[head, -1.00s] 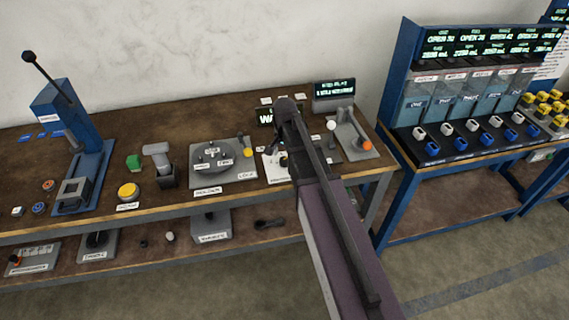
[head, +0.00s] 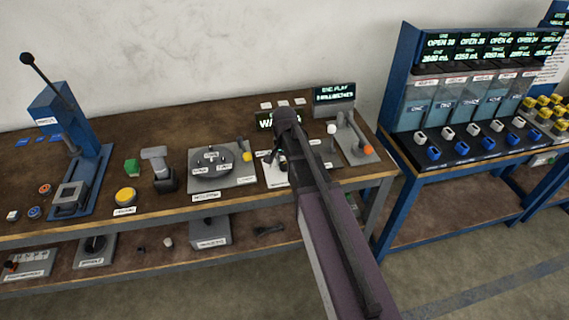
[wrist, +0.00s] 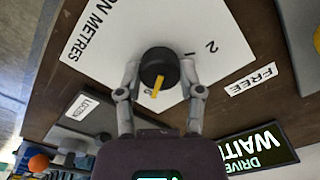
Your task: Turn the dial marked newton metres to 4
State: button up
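The dial is a round black knob (wrist: 160,62) with a yellow pointer, on a white plate (wrist: 105,38) lettered "...ON METRES" in the wrist view. The pointer faces toward my gripper, beside a digit that is mostly hidden. A printed 2 and a tick mark lie to the knob's right; no 4 can be read. My gripper (wrist: 160,68) has one finger on each side of the knob, and both fingertips appear to press against it. In the head view my arm hides most of the dial; part of its white plate (head: 274,171) shows.
A "DRIVE WAIT" display (wrist: 255,150) and a FREE label (wrist: 250,79) lie close by in the wrist view. In the head view a grey plate with a round holder (head: 222,182) stands left of the dial, and a grey fixture with an orange knob (head: 367,149) stands right.

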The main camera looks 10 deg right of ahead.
jog(key=shift+n, duration=0.4)
jog(key=n, duration=1.1)
dwell(0.3)
dwell(0.5)
jog(key=o, duration=1.1)
